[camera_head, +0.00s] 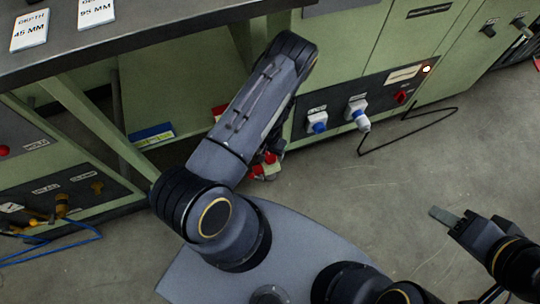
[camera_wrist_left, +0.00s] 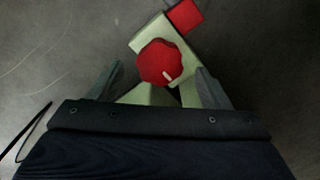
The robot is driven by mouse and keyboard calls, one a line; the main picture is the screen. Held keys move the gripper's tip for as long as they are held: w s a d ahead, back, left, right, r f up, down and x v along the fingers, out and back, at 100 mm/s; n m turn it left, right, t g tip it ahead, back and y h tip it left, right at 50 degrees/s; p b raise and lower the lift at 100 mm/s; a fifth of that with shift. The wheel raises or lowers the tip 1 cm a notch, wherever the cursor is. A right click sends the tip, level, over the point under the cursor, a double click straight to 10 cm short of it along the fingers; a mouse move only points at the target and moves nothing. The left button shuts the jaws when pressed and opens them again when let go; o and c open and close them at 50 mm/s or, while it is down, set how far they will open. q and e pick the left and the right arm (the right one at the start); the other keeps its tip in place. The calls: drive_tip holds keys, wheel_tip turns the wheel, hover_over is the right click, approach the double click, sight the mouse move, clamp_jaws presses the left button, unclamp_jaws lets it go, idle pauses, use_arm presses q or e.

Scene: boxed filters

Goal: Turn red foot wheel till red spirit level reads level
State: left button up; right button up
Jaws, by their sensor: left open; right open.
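The red foot wheel (camera_wrist_left: 158,62), a knob with a pale mark near its lower right edge, shows in the left wrist view on a pale green frame (camera_wrist_left: 148,40). My left gripper (camera_wrist_left: 159,68) is open, one finger on each side of the wheel, with a visible gap on both sides. In the head view my left forearm largely hides that gripper, and only red and pale parts (camera_head: 267,166) show beside it. A red block (camera_wrist_left: 185,15) sits beyond the wheel; I cannot tell whether it is the spirit level. No level reading is visible. My right gripper (camera_head: 447,215) is open and empty over the floor.
A dark bench top (camera_head: 150,35) and green cabinets (camera_head: 340,50) stand at the back. Blue-and-white plugs (camera_head: 356,110) and a black cable (camera_head: 410,132) are right of my left arm. A blue cable (camera_head: 60,250) lies at left. The floor at right is mostly clear.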

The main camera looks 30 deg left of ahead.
use_arm(q)
drive_tip(key=shift+f+b, duration=0.4)
drive_tip(key=shift+f, duration=1)
drive_tip(key=c, duration=1)
drive_tip(key=shift+o, duration=0.2)
drive_tip(key=shift+m, duration=0.3)
